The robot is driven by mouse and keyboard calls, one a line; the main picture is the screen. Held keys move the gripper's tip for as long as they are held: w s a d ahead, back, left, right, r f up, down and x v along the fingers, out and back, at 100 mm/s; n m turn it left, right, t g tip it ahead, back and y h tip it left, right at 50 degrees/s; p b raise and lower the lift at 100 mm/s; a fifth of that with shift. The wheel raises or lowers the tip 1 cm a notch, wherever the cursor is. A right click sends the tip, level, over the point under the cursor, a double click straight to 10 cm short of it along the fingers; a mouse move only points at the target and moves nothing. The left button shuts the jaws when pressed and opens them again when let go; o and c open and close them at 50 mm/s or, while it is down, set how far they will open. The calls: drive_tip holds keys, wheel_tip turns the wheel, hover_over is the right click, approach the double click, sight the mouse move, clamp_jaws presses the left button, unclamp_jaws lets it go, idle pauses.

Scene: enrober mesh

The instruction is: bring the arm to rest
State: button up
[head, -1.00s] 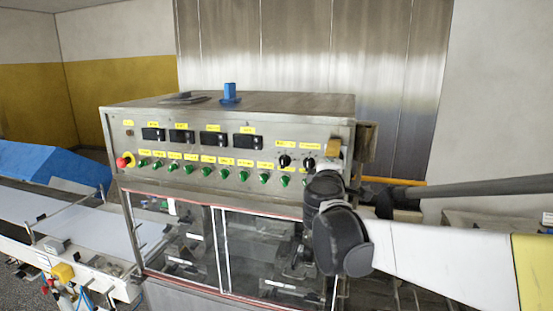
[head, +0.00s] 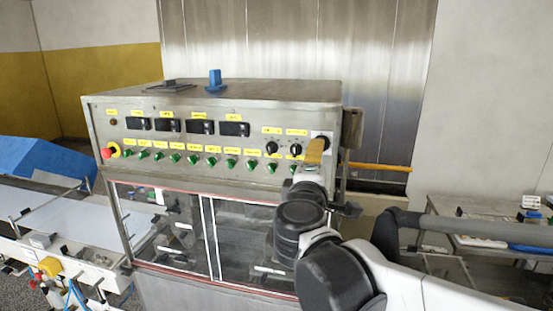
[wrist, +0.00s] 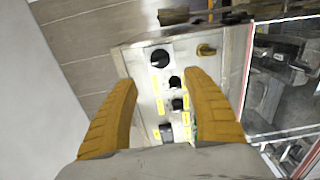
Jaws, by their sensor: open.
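My gripper (head: 314,152) is in front of the right end of the enrober's control panel (head: 220,178). In the wrist view its two orange fingers (wrist: 163,82) stand apart, with nothing held between them. Beyond them is the panel face with a large black knob (wrist: 160,58) and smaller black knobs (wrist: 176,82). Whether the fingertips touch the panel cannot be told. My arm reaches in from the lower right of the head view, bent at dark joints.
Glazed doors (head: 165,225) sit below. A blue object (head: 215,80) stands on top. A white conveyor (head: 60,220) is left; a side table (head: 480,228) with items is right.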

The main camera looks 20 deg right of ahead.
idle(0.3)
drive_tip(key=s+f+m+g+y+b, duration=0.3)
drive_tip(key=f+b, duration=0.5)
drive_tip(key=f, duration=0.6)
drive_tip(key=s+f+m+g+b, duration=0.2)
drive_tip(key=s+f+m+b, duration=0.35)
drive_tip(key=f, duration=0.85)
drive_tip(key=s+a+f+m+g+y+b, duration=0.1)
drive_tip(key=s+a+f+y+b, duration=0.1)
drive_tip(key=f, duration=0.5)
drive_tip(key=s+a+f+m+g+y+b, duration=0.1)
drive_tip(key=s+a+f+y+b, duration=0.1)
drive_tip(key=s+a+f+b, duration=0.2)
drive_tip(key=s+a+f+m+g+y+b, duration=0.1)
drive_tip(key=s+a+f+y+b, duration=0.2)
drive_tip(key=a+f+b, duration=0.2)
wheel_tip(320, 180, down, 6)
drive_tip(key=b, duration=0.3)
drive_tip(key=shift+a, duration=0.25)
